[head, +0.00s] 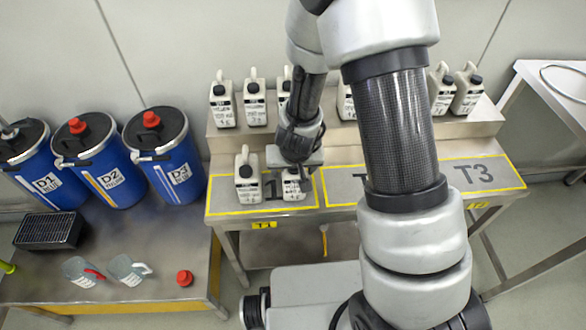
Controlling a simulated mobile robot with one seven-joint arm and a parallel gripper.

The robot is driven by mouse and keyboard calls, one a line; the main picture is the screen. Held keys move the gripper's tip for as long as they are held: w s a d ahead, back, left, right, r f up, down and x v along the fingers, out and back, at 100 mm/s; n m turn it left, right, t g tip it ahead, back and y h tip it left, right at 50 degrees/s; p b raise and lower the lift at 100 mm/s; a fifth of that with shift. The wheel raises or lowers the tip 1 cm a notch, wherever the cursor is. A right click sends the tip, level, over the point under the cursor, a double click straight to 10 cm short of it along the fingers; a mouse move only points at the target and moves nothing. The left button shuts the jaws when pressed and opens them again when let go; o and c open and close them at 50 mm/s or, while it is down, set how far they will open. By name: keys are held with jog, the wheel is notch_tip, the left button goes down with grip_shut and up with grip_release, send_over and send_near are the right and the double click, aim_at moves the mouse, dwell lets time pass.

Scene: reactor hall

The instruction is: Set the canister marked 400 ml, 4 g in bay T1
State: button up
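Bay T1 (226,208) is the yellow-outlined left bay on the front of the steel bench; part of its mark shows. A pale canister (247,186) with a black cap stands upright at its left. A second pale canister (293,187) is at its right side, directly under my gripper (294,168), which hides its upper part. I cannot tell whether the fingers are closed on it or whether its base touches the bench. More canisters stand on the raised back shelf, including one at the far left (223,105) and its neighbour (255,104). The labels are too small to read surely.
My arm hides much of the middle bay and shelf. Bay T3 (490,178) at the right looks empty. Blue drums (165,160) and a lower table (130,300) with jugs (128,270) and a red cap (184,278) are at the left. A white table (560,80) stands right.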

jog(key=p+v, duration=0.5)
jog(key=v, duration=0.6)
jog(key=shift+s+r, duration=0.15)
jog(key=shift+r, duration=0.25)
jog(key=s+r+y, duration=0.3)
jog(key=r, duration=1.3)
jog(key=s+d+r+t+h, duration=0.1)
jog(key=s+d+r+h, duration=0.2)
jog(key=s+d+r, duration=0.6)
jog(key=s+r, duration=0.2)
jog(key=shift+s+d, duration=0.15)
jog(key=shift+s, duration=0.15)
jog(key=shift+p, duration=0.3)
